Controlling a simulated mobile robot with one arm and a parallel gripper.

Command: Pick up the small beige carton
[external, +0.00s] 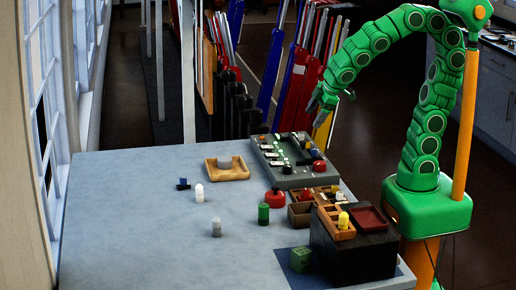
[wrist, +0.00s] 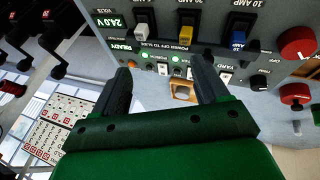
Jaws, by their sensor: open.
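I cannot make out a small beige carton for certain in either view. My gripper (external: 318,106) is raised in the air beyond the table's far right part, above and behind the grey control panel (external: 290,160). In the wrist view my gripper (wrist: 163,82) shows two dark fingers spread apart with nothing held between them. The panel (wrist: 260,58) with its switches and red knobs lies ahead of the fingers. A tan wooden tray (external: 227,174) holding a pale grey piece sits left of the panel; it also shows small between the fingers in the wrist view (wrist: 184,98).
On the blue-grey table (external: 130,220) stand a white cylinder (external: 199,194), a grey cylinder (external: 216,228), a green cylinder (external: 263,214) and a red button (external: 275,200). The table's left side is clear.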

